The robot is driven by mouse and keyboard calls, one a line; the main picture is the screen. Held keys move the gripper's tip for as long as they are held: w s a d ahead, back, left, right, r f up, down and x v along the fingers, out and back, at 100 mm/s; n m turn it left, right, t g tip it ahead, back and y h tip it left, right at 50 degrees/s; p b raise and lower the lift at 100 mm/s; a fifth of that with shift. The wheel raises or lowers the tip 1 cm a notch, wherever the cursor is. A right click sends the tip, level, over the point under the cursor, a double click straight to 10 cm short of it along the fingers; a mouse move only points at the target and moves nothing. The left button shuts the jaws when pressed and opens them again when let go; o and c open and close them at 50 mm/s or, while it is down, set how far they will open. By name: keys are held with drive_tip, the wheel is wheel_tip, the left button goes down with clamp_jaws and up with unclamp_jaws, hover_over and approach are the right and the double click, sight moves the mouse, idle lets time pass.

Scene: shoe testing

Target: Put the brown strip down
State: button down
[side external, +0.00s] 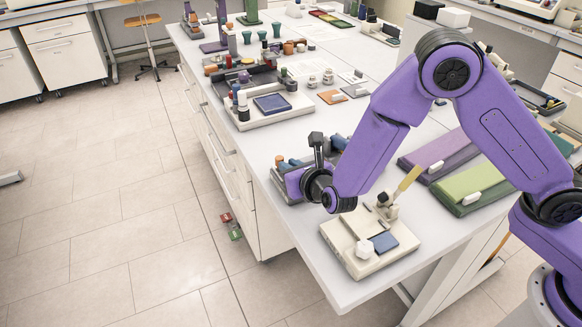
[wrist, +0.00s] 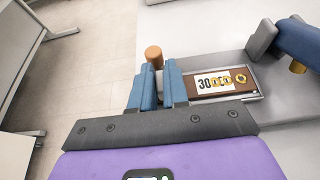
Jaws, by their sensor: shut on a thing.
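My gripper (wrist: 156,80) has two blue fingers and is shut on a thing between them.
Right of my fingers, a grey holder (wrist: 257,65) carries a brown plate with a white label (wrist: 213,83) and brass rings. Left of the fingers is open floor. A cream board (side external: 343,252) lies near the table's front corner.

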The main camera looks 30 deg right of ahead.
drive_tip(key=shift+f, duration=0.15)
drive_tip(key=c, duration=1.1)
unclamp_jaws()
drive_tip(key=shift+s+r, duration=0.1)
drive_tip(key=shift+r, duration=0.15)
drive_tip(key=v, duration=1.1)
drive_tip(key=shift+s+r, duration=0.2)
drive_tip(key=shift+s, duration=0.15)
